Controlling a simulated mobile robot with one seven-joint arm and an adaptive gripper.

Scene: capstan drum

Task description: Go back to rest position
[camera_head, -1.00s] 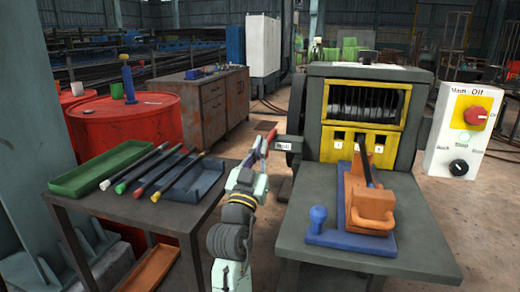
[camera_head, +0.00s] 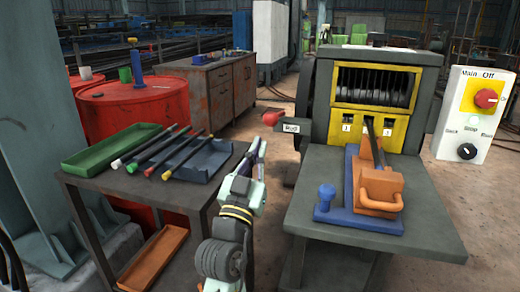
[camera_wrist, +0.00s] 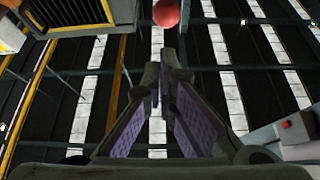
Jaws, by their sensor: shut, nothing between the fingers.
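My gripper (camera_head: 257,147) is raised above the right edge of the dark side table, to the left of the machine. Its fingers are shut with nothing between them, and in the wrist view the purple-padded fingers (camera_wrist: 168,62) meet at the tips. A red ball knob (camera_head: 271,118) on the machine's left side is just above and right of the fingertips in the head view. The knob also shows in the wrist view (camera_wrist: 166,13), beyond the tips and apart from them.
The capstan machine (camera_head: 318,208) stands right, with an orange clamp (camera_head: 378,188) on a blue base (camera_head: 352,216). Several rods lie across a blue tray (camera_head: 208,158) beside a green tray (camera_head: 105,150). A control box (camera_head: 466,125) is far right. Open air surrounds the fingertips.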

